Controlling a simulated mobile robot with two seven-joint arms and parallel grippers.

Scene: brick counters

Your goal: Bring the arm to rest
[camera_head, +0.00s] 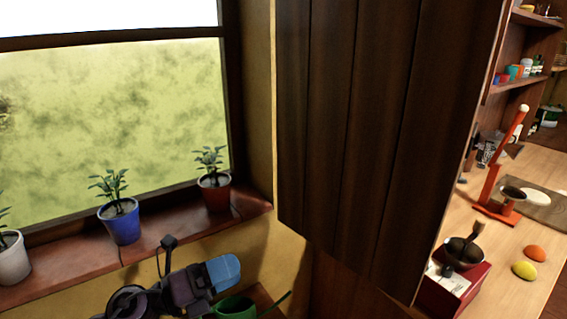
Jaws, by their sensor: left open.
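My left gripper (222,273) is at the bottom, left of the middle, in the head view. It has a dark body and a light blue end and points to the right. It is open, and nothing shows between its fingers. It is in front of the wall, below the window sill (75,262). A green container with a long thin handle or spout (236,306) is just below it, partly cut off by the frame. I cannot tell whether the two touch. My right gripper is not in view.
Potted plants in a white pot (13,260), a blue pot (121,224) and a red pot (214,193) stand on the sill. A large dark wooden panel (360,130) fills the middle. A wooden counter (499,247) at right holds a dark bowl (462,254) on a red box (452,288).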

